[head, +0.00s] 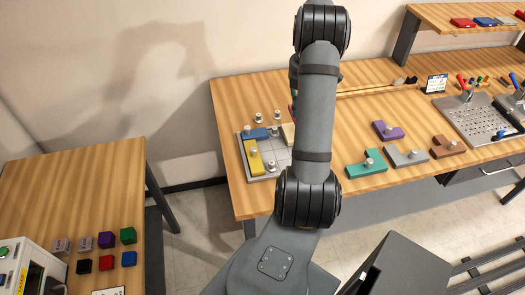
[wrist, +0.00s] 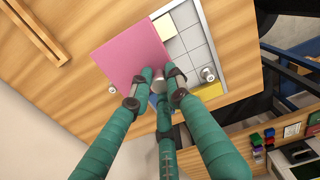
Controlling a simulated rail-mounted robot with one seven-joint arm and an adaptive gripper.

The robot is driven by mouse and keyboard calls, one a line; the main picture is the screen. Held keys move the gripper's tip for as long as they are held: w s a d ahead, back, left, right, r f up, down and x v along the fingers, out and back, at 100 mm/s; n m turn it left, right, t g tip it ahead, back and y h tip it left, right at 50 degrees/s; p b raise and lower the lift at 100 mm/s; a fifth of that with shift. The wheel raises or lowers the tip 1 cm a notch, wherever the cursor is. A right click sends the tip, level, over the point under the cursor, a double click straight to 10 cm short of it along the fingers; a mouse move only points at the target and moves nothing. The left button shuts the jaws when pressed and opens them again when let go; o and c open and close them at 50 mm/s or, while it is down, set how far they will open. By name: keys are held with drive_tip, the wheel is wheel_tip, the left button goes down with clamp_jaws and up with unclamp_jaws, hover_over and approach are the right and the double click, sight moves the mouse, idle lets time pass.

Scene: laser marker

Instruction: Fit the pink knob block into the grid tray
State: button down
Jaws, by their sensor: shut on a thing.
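My gripper (wrist: 160,84) is shut on the knob of the pink knob block (wrist: 122,50) in the wrist view. The block is a flat pink plate that overlaps the corner of the grid tray (wrist: 203,40) in that view; its height above the tray is hard to tell. The tray (head: 268,169) stands at the left end of the bench in the head view. It holds a yellow block (head: 254,160), a blue block (head: 256,134) and a cream block (head: 288,131). Bare grid cells show beside them.
Purple (head: 387,131), teal (head: 367,165), grey (head: 405,156) and brown (head: 447,147) knob blocks lie on the bench to the right. A perforated plate (head: 470,117) is farther right. A side table (head: 75,190) holds coloured cubes.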

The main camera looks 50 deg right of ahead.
drive_tip(key=w+a+f, duration=0.1)
drive_tip(key=a+f, duration=0.1)
drive_tip(key=a, duration=0.1)
drive_tip(key=w+a+f+p, duration=0.1)
drive_tip(key=w+a+f, duration=0.1)
drive_tip(key=a, duration=0.2)
drive_tip(key=w+a+f, duration=0.2)
drive_tip(key=a, duration=0.1)
drive_tip(key=shift+a+f, duration=0.2)
drive_tip(key=shift+f, duration=0.2)
drive_tip(key=shift+a+f, duration=0.15)
drive_tip(key=shift+f, duration=0.1)
drive_tip(key=shift+f+p, duration=0.7)
drive_tip(key=shift+f, duration=1.15)
drive_tip(key=shift+f, duration=0.15)
drive_tip(key=c, duration=1.9)
unclamp_jaws()
drive_tip(key=shift+c, duration=0.2)
